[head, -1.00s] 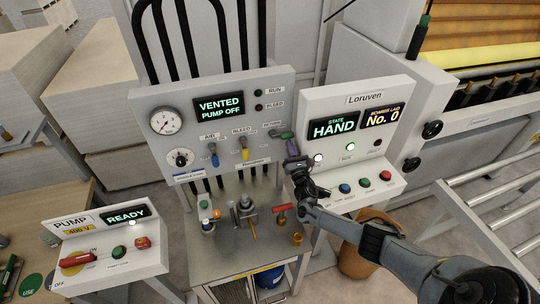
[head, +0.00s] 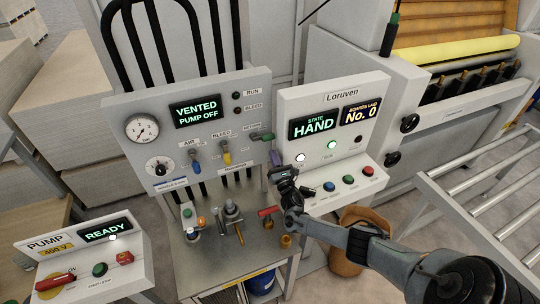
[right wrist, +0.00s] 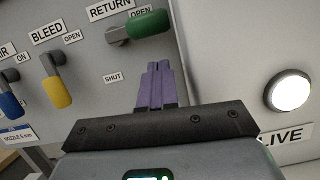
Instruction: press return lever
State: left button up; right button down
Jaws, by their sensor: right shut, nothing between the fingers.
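The return lever (head: 262,136) has a green handle on the grey valve panel (head: 215,95). In the right wrist view the return lever (right wrist: 147,24) lies roughly level, pointing right by an OPEN label; a SHUT label (right wrist: 114,77) sits below left. My right gripper (head: 277,158) is shut and empty, just below the lever handle. In the right wrist view its purple fingertips (right wrist: 157,66) are together below the handle, with a visible gap in the picture; the exact depth I cannot tell. My left gripper is not in view.
A blue air lever (head: 195,160) and yellow bleed lever (head: 226,153) hang left of it. The Loruven console (head: 340,95) with a lit LIVE lamp (right wrist: 290,91) stands close on the right. A metal table (head: 205,262) with fittings lies below.

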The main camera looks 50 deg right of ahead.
pick_arm(q)
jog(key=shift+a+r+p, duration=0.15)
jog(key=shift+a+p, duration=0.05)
jog(key=shift+p, duration=0.4)
pick_arm(e)
jog(key=v, duration=1)
jog(key=shift+s, duration=0.15)
jog(key=shift+f, duration=0.15)
